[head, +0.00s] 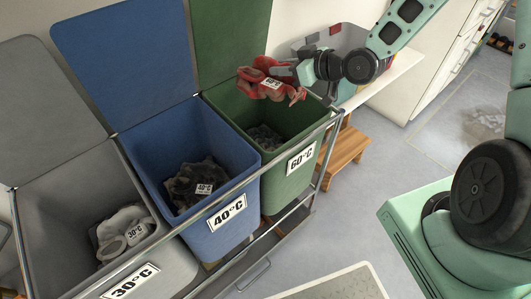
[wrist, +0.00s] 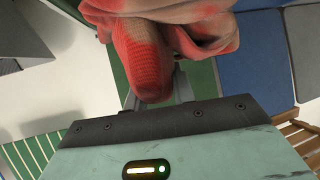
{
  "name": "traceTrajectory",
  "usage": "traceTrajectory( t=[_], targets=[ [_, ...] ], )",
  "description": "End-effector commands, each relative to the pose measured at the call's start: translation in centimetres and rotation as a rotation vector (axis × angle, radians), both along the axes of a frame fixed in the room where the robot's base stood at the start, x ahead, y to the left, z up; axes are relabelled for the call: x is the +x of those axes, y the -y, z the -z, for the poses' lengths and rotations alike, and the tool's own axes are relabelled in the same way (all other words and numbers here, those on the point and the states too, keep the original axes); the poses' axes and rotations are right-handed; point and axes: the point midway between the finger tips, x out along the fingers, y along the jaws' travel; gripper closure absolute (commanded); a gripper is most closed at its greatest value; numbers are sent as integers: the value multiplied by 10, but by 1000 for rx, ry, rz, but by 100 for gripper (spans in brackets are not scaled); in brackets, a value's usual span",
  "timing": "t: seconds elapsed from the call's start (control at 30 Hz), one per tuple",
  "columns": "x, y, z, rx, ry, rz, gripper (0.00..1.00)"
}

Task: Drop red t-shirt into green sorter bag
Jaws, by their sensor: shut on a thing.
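The red t-shirt (head: 267,84), crumpled and with a white 60°C tag, hangs from my gripper (head: 290,72) over the green sorter bag (head: 236,118). My gripper is shut on the shirt, and the cloth hides the fingertips. The green bag is open, with its lid raised behind it, a 60°C label on its front and dark grey cloth at its bottom. The shirt is above the bag's rim, toward its back right. In the wrist view the red and pale cloth (wrist: 145,62) fills the top middle, and green shows behind it.
The open blue 40°C bag (head: 165,145) and grey 30°C bag (head: 55,198) stand to the left, each with laundry inside. A metal rail (head: 258,172) runs along the bag fronts. A wooden stool (head: 345,146) and a grey bin (head: 345,40) are to the right.

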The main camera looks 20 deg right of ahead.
Motion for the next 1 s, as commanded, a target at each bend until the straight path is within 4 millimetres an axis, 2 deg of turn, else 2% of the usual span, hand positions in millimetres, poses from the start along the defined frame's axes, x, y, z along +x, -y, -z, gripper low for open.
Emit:
traceTrajectory(
  t=[0.23, 0.27, 0.33, 0.73, 0.87, 1.0],
  targets=[
    [0, 0, 0, 0, 1, 1, 99],
    [0, 0, 0, 0, 1, 1, 69],
    [0, 0, 0, 0, 1, 1, 50],
    [-5, 5, -2, -1, 0, 2, 49],
    [-19, 16, -10, -2, -1, 4, 49],
    [-42, 34, -23, -3, 0, 6, 49]
  ],
)
